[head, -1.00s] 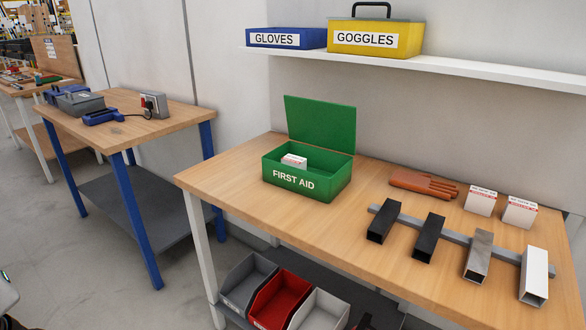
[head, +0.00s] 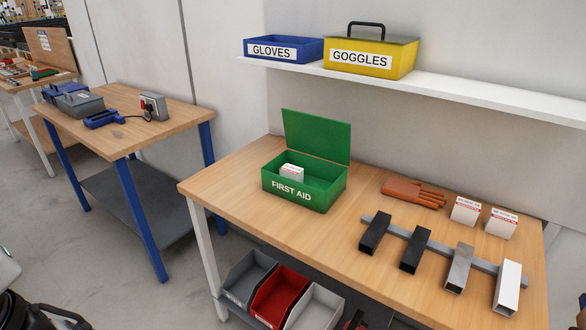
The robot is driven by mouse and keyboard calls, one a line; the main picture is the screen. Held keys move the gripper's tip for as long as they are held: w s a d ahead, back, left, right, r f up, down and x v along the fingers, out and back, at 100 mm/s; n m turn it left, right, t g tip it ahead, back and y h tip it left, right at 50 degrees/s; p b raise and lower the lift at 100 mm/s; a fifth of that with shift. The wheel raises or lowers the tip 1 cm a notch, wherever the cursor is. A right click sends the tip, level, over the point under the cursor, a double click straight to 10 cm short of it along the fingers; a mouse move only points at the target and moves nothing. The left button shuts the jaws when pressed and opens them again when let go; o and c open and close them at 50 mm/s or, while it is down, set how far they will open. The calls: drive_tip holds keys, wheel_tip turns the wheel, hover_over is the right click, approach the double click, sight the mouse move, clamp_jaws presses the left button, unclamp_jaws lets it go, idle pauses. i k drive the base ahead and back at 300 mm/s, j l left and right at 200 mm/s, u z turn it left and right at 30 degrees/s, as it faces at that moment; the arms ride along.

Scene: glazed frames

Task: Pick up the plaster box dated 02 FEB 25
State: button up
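Three small white boxes with red print show in the head view. One white box (head: 291,171) stands inside the open green first aid box (head: 300,198), at its left part. Two more, the left white box (head: 465,211) and the right white box (head: 501,223), stand side by side at the back right of the wooden table. Their print is too small to read, so I cannot tell which bears 02 FEB 25. A black part (head: 50,316), seemingly of my gripper, is cut off at the lower left edge, far from the boxes. Its fingertips cannot be made out.
Orange gloves (head: 413,193) lie left of the two boxes. A rack of square tubes (head: 420,241) lies in front of them. A shelf (head: 450,88) holds the blue GLOVES box (head: 283,49) and yellow GOGGLES box (head: 368,58). The table's (head: 240,180) left end is bare.

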sight(293, 172)
drive_tip(key=i+j+z, duration=0.45)
drive_tip(key=j, duration=0.25)
drive_tip(key=i+j+z, duration=0.2)
drive_tip(key=i, duration=0.3)
drive_tip(key=i+j+z, duration=0.15)
drive_tip(key=i+j, duration=0.3)
